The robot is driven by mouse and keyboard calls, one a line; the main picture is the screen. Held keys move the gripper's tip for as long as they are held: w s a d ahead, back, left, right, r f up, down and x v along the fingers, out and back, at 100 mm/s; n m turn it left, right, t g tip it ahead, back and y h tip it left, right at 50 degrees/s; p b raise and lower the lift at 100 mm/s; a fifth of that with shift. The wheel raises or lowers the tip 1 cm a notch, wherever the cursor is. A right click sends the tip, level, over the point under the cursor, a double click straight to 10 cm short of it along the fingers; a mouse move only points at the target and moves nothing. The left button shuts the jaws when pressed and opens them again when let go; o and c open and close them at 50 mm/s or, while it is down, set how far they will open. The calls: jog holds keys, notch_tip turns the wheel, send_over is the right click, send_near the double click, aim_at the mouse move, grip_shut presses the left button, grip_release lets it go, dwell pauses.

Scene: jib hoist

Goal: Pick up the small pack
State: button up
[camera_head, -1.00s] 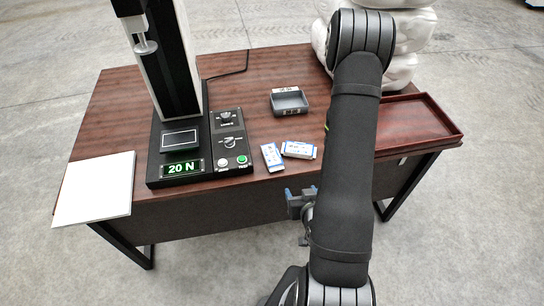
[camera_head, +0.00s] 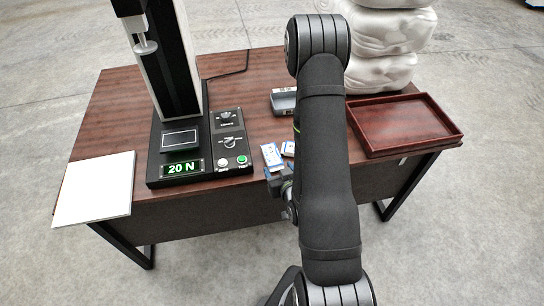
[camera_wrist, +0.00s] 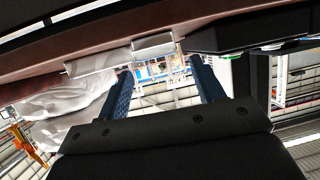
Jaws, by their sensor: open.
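Two small white packs with blue markings lie on the table close together, right of the test stand: one pack (camera_head: 271,155) near the stand's panel, and the other (camera_head: 288,149) partly hidden by my arm. In the wrist view, which is upside down, the nearer pack (camera_wrist: 153,46) shows as a pale block between the finger lines, and the other (camera_wrist: 92,64) lies to its left. My gripper (camera_head: 277,183) is at the table's front edge, just in front of the nearer pack. Its two blue fingers are apart in the wrist view (camera_wrist: 163,78), with nothing held between them.
The test stand (camera_head: 178,110) reads 20 N and stands close left of the packs. A red-brown tray (camera_head: 405,125) is at the right, with white wrapped sacks (camera_head: 385,45) behind. A white board (camera_head: 95,190) lies at the left.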

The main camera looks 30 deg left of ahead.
aim_at(276, 163)
jog(key=x, duration=0.5)
jog(key=shift+w+f, duration=0.2)
jog(key=shift+f, duration=0.25)
jog(key=c, duration=0.8)
jog(key=shift+o, duration=0.2)
jog(key=shift+r, duration=0.2)
jog(key=shift+r, duration=0.5)
jog(key=r, duration=0.3)
jog(key=shift+w+d, duration=0.1)
jog(key=shift+d, duration=0.1)
jog(key=w+d+r, duration=0.2)
jog(key=d+r, duration=0.4)
jog(key=d, duration=0.5)
jog(key=shift+r, duration=0.3)
